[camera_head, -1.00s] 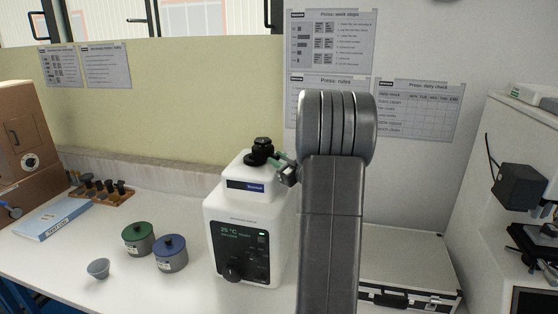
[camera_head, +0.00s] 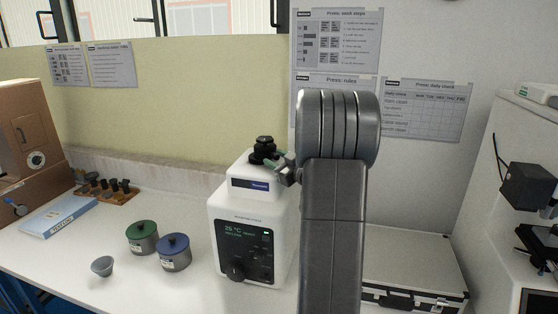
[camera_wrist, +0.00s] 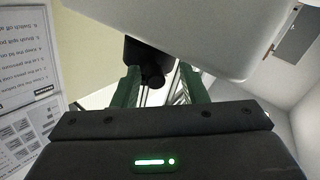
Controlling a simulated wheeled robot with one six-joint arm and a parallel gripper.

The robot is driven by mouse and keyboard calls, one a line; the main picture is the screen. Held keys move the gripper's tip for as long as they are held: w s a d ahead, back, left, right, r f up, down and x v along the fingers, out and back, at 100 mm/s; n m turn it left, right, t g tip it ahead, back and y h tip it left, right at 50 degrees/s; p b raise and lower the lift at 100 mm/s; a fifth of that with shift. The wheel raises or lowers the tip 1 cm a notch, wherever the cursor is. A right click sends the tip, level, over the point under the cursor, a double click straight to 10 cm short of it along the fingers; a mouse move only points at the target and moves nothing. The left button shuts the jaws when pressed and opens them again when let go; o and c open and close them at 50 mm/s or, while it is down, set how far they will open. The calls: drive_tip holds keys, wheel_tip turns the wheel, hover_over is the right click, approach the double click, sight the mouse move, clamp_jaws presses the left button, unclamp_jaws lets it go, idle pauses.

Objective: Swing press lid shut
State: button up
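The press (camera_head: 240,215) is a white machine on the bench, with a dark front display reading 25 °C and a black control knob. Its narrower white upper part (camera_head: 254,178) carries a black fitting (camera_head: 263,150) on top. My gripper (camera_head: 281,165) is beside this fitting on its right, and my arm hides the press's right edge. In the wrist view my green fingers (camera_wrist: 158,82) stand apart, with a black knob-like part (camera_wrist: 150,62) just beyond and between their tips. A white housing (camera_wrist: 185,30) fills the top of that view. I cannot tell whether the fingers touch the black part.
A green-lidded pot (camera_head: 141,238), a blue-lidded pot (camera_head: 173,253) and a small grey cup (camera_head: 102,266) stand left of the press. A closed case (camera_head: 412,262) lies to the right. A wooden rack (camera_head: 105,192) and blue box (camera_head: 58,217) are farther left.

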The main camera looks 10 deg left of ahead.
drive_tip(key=shift+d, duration=0.15)
drive_tip(key=shift+s+d, duration=0.2)
drive_tip(key=shift+d, duration=0.2)
drive_tip(key=b+v, duration=0.3)
drive_tip(key=v, duration=1)
drive_tip(key=shift+a, duration=0.15)
